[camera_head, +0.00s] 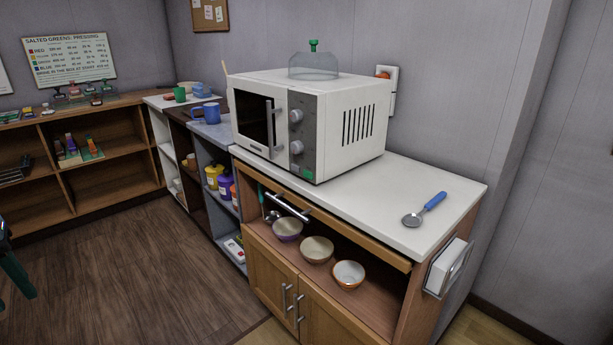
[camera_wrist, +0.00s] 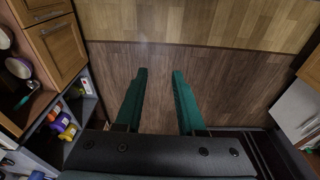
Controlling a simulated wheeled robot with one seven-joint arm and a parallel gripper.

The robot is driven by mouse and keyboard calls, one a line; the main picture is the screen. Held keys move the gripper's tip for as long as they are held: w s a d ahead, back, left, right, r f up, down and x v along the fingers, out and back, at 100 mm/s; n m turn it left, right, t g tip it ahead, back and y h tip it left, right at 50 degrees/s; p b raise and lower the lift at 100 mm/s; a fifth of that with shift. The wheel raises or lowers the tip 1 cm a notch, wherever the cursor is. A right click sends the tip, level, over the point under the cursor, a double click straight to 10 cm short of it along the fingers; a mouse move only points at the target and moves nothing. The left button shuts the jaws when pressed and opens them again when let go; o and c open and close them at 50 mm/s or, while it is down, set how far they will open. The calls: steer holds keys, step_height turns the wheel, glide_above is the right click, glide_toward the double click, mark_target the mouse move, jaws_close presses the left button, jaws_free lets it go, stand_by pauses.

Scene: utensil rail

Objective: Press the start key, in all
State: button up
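A white microwave (camera_head: 335,160) stands on the white counter, its dark door shut. Its grey front panel carries two round knobs (camera_head: 296,116) and a small green key (camera_head: 308,173) at the bottom; any lettering on the key is too small to read. My gripper (camera_wrist: 160,74) shows in the wrist view with its two teal fingers apart and nothing between them. It hangs over bare wood floor, far from the microwave. In the camera_head view only a dark teal piece of it shows at the left edge.
A glass dome with a green knob (camera_head: 314,66) sits on the microwave. A blue-handled ladle (camera_head: 424,210) lies on the counter (camera_head: 360,198). Bowls (camera_head: 317,249) stand in the open drawer space below. The floor (camera_head: 130,270) is clear.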

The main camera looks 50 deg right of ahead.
jaws_close()
stand_by(1.2)
